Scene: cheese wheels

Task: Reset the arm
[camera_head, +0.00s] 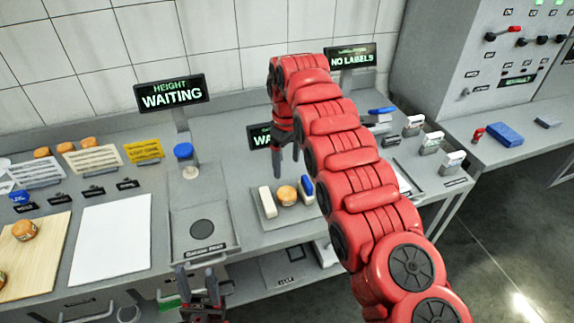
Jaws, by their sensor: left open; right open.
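My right arm, red and segmented, reaches in from the lower right across the middle of the head view and bends down at its far end. Its gripper (286,160) points down and is open, with nothing seen between the fingers. It hangs above and behind the small tray on the bench. My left gripper (198,278) is at the bottom edge, its two dark fingers pointing up and apart. It is open and empty, just in front of the bench's front edge. Most of my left arm is out of view.
A grey tray (259,210) holds a white block (267,202), an orange cheese wheel (287,195) and a blue-and-white item (307,188). A gauge with a blue top (183,151) stands left of it. A wooden board (40,258) and white sheet (112,240) lie further left.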

